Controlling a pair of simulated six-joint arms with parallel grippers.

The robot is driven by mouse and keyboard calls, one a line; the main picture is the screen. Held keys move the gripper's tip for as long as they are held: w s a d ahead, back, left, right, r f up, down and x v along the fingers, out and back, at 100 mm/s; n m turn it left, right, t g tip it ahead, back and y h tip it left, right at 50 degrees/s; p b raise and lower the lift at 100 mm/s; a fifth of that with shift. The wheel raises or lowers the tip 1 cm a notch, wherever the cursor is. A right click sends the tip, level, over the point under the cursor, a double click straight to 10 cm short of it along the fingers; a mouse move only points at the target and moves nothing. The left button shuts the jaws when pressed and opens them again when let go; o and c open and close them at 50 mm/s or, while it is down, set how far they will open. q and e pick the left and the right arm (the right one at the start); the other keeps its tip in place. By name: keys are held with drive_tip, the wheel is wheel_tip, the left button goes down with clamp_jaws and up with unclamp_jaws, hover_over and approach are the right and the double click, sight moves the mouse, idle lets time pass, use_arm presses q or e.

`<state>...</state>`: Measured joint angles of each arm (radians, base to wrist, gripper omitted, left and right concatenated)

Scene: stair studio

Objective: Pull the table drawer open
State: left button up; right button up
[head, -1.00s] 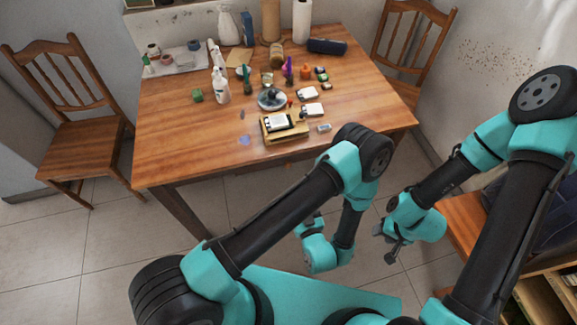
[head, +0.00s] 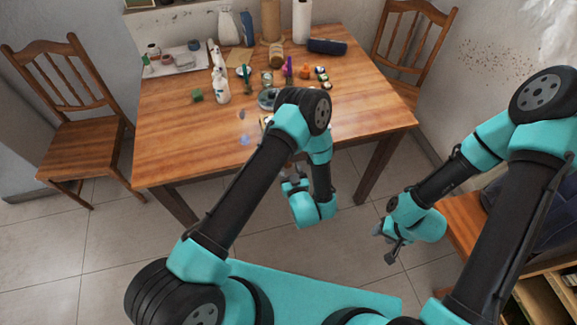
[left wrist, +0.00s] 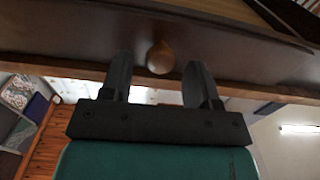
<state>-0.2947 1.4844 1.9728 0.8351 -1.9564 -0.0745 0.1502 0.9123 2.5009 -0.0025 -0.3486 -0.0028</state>
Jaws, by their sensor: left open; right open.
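The wooden table (head: 185,135) stands ahead of me in the head view. Its front edge and drawer are mostly hidden behind my left arm there. In the left wrist view the dark drawer front (left wrist: 80,35) runs across the top, with a round wooden knob (left wrist: 160,58) on it. My left gripper (left wrist: 160,80) is open, its two fingers on either side of the knob; I cannot tell whether they touch it. In the head view my left gripper (head: 293,182) is at the table's front edge. My right gripper (head: 386,245) is open and empty, low at the right, away from the table.
Bottles (head: 221,88), a tray (head: 178,62) and several small items stand on the tabletop. Wooden chairs stand left (head: 75,110) and right (head: 415,40) of the table. A wooden shelf unit (head: 545,295) is at the lower right. The tiled floor before the table is open.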

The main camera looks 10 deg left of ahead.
use_arm(q)
drive_tip(key=shift+x, duration=0.85)
drive_tip(key=shift+c, duration=0.2)
clamp_jaws()
